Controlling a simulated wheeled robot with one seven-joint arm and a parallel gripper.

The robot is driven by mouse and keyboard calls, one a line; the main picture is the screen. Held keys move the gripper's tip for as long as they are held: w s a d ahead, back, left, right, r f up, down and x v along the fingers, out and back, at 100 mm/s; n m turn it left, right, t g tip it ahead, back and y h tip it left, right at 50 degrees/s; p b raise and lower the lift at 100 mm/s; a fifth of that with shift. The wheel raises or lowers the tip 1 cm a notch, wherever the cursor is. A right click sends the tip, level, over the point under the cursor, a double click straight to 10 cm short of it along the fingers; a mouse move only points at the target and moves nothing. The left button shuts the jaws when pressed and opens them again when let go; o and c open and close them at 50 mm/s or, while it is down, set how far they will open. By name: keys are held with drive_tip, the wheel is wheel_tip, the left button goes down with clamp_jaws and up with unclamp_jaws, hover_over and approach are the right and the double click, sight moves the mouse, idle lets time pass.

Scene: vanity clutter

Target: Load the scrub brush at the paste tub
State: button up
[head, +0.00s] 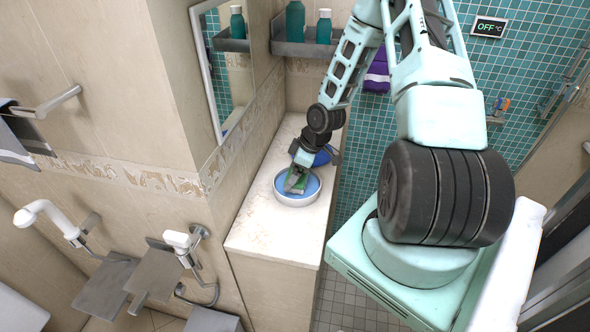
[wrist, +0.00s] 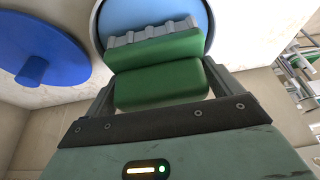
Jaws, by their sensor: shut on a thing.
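The scrub brush (wrist: 158,65) is a green block with a grey ridged side, and my gripper (wrist: 160,82) is shut on it. In the head view my gripper (head: 296,180) is over the paste tub (head: 313,191), with the brush (head: 294,181) at the tub's opening. The tub is a round white dish with a light blue inside. In the wrist view the brush's grey side faces the blue inside of the tub (wrist: 160,15). I cannot tell whether the brush touches the paste. A blue round lid with a knob (wrist: 38,50) lies beside the tub.
The tub stands on a pale stone counter (head: 270,232) with free room at its front. A wall with a mirror (head: 222,75) is on the left. A shelf (head: 303,48) with green bottles hangs above the counter's back.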

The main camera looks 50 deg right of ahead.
drive_tip(key=shift+f, duration=0.55)
idle(1.2)
wheel_tip(320, 180, up, 7)
drive_tip(key=p, duration=0.6)
drive_tip(key=shift+r, duration=0.1)
idle(0.9)
